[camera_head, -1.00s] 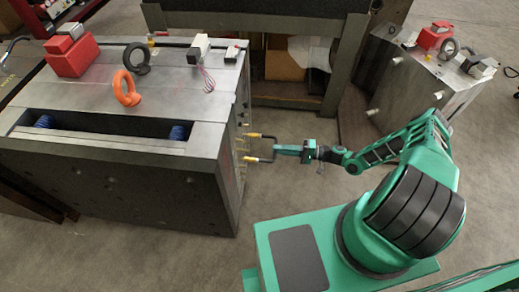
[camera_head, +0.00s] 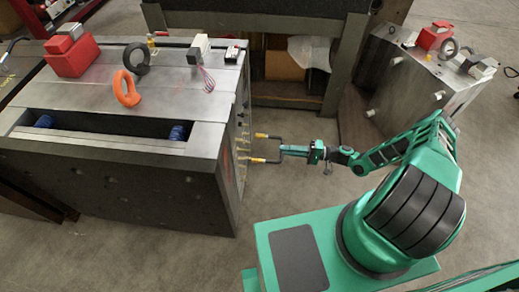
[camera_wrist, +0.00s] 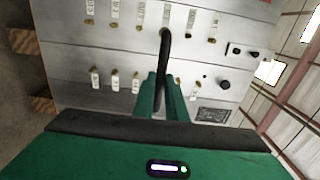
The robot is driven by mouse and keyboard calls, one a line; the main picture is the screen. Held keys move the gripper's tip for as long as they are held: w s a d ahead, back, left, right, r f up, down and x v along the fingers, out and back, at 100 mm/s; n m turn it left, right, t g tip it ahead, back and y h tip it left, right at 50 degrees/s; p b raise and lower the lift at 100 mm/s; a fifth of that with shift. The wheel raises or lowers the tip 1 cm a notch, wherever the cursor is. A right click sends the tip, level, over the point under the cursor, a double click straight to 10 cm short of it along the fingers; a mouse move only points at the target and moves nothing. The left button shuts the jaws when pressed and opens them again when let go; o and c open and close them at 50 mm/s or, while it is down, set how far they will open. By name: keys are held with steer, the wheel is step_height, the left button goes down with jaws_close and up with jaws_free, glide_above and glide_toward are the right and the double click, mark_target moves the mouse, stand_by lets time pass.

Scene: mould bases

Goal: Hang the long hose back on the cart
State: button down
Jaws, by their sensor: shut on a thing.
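A bent black hose (camera_head: 282,145) with yellow-brass ends is in my gripper (camera_head: 287,150). In the head view its two ends point left toward the port side of a large grey steel mould base (camera_head: 100,168); a small gap seems to show at the upper end, and contact at the lower end is unclear. In the wrist view the hose (camera_wrist: 162,75) runs up between my two green fingers (camera_wrist: 161,95), which are closed on it. Beyond it is the mould's side panel (camera_wrist: 120,60) with several labelled brass ports. I cannot make out a cart for certain.
On the mould top lie a red block (camera_head: 72,57), an orange eyebolt (camera_head: 126,90), a dark eyebolt (camera_head: 137,58) and a whisk-like tool (camera_head: 207,79). A dark bench (camera_head: 345,60) stands behind. Another steel block (camera_head: 415,85) is at right. Red equipment (camera_head: 28,17) is at top left.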

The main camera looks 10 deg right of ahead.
steer(key=shift+v, duration=3)
